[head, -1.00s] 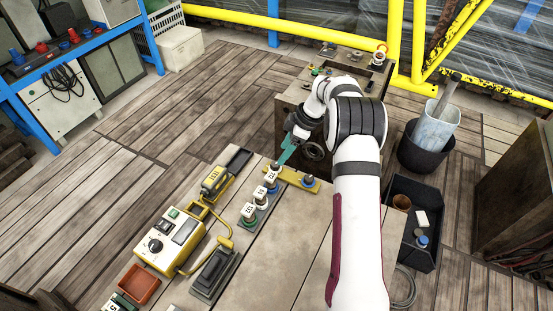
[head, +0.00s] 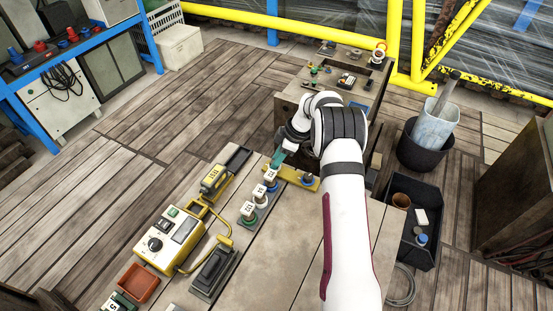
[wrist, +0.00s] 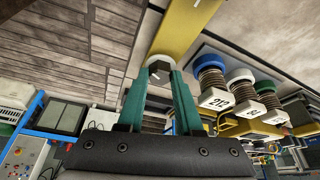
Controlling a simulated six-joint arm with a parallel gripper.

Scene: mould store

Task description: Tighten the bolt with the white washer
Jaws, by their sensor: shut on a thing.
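My gripper (head: 276,159) has teal fingers and is over the left end of the yellow bar (head: 298,181) on the workbench. In the wrist view, my gripper (wrist: 160,80) has its fingers on both sides of a dark bolt head (wrist: 159,69). They are shut on it. A pale washer rim (wrist: 159,58) shows behind the head, against the yellow bar (wrist: 187,25). The fingers hide most of this bolt in the head view. How far the bolt is screwed in cannot be told.
Several numbered white-tagged bolts stand on a grey base beside the bar, with blue (wrist: 210,55), white (wrist: 238,75) and green (wrist: 265,85) washers. A blue-washered bolt (head: 307,179) is at the bar's right end. A yellow-cased controller (head: 168,238) stands at left.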

